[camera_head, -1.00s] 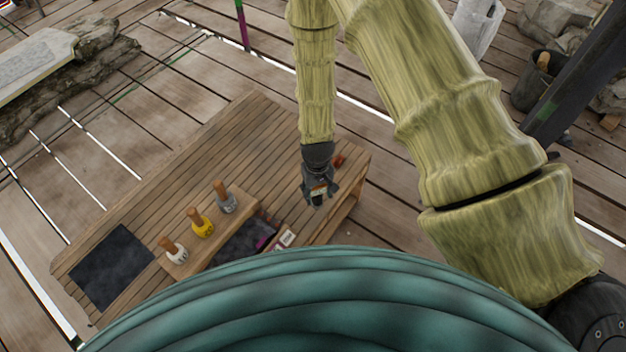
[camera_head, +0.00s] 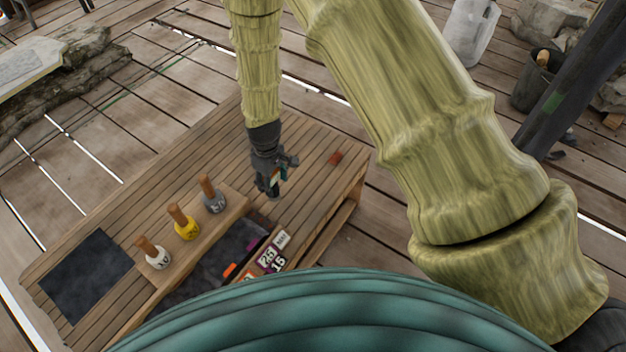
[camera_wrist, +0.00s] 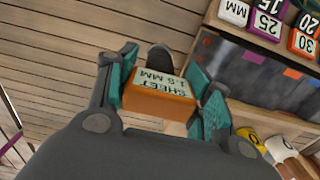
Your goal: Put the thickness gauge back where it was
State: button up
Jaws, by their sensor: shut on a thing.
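My gripper (camera_wrist: 165,95) is shut on a small orange block with a white label reading "SHEET 1.5 MM", which I take as the thickness gauge (camera_wrist: 158,104). The block sits between the two teal finger pads in the wrist view, with a dark rounded tip beyond it. In the head view my gripper (camera_head: 272,183) points down over the slatted wooden table (camera_head: 310,185), right of the handled tools; the gauge is small and mostly hidden there. I cannot tell the exact height above the table.
White, yellow and grey wooden-handled tools (camera_head: 185,226) stand on a wooden ledge. Beside it is a dark recess (camera_head: 205,262) with numbered tags (camera_head: 268,257) at its right end. A dark mat (camera_head: 85,275) lies left.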

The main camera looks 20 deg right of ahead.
jog(key=shift+w+d+f, duration=0.45)
jog(key=shift+d+f, duration=0.35)
jog(key=shift+d, duration=1.45)
jog(key=shift+w+d+f, duration=0.45)
jog(key=shift+d+f, duration=0.35)
jog(key=shift+d, duration=1.4)
jog(key=shift+w+d+f, duration=0.45)
jog(key=shift+d+f, duration=0.35)
jog(key=shift+d, duration=1.45)
jog(key=shift+f, duration=0.1)
jog(key=o, duration=0.8)
jog(key=shift+f+b, duration=0.1)
jog(key=shift+b, duration=0.2)
jog(key=o, duration=0.4)
jog(key=shift+o, duration=0.2)
notch_tip(320, 180, up, 12)
jog(key=p, duration=0.1)
jog(key=shift+r, duration=0.2)
